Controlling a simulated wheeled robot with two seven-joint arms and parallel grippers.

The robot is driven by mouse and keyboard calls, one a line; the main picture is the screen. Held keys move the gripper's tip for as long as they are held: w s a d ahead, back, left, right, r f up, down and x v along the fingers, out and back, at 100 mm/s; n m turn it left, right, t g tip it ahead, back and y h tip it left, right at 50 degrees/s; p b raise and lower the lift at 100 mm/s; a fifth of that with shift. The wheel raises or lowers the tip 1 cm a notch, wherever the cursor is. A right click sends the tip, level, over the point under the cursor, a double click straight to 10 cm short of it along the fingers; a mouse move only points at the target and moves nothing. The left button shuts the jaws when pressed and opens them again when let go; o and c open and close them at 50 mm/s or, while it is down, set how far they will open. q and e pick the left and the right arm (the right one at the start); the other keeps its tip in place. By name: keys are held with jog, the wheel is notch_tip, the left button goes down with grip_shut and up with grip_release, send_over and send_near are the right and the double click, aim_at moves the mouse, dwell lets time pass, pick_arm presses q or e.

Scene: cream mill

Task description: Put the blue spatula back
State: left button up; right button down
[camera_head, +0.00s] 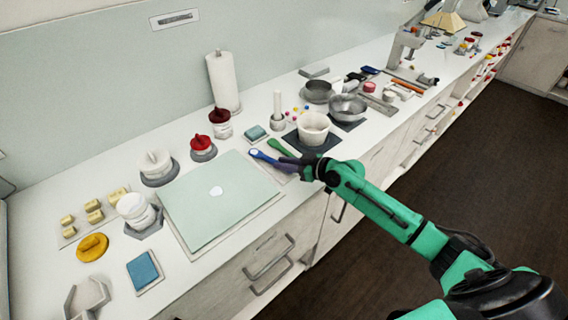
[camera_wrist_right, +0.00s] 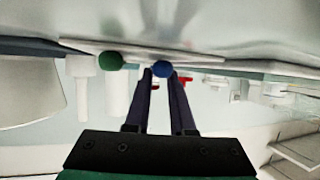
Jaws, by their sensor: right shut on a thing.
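The blue spatula (camera_head: 264,158) is at the counter's front edge, its far end pointing left, over or on a pale board (camera_head: 285,178). My right gripper (camera_head: 288,164) is shut on its near end. In the right wrist view, the blue handle end (camera_wrist_right: 163,69) sits between the fingertips of the gripper (camera_wrist_right: 160,76). A green spatula (camera_head: 281,147) lies just beyond it, and its round end (camera_wrist_right: 110,60) shows beside the fingers. I cannot tell whether the blue spatula touches the board. My left gripper is out of view.
A white bowl (camera_head: 313,127) on a dark mat stands right behind my right gripper. A pale green cutting mat (camera_head: 212,198) lies to the left. A small teal sponge (camera_head: 256,132) and a mortar and pestle (camera_head: 278,116) are farther back. Drawer handles (camera_head: 268,258) stick out below.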

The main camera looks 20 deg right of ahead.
jog(key=c, duration=0.7)
grip_release()
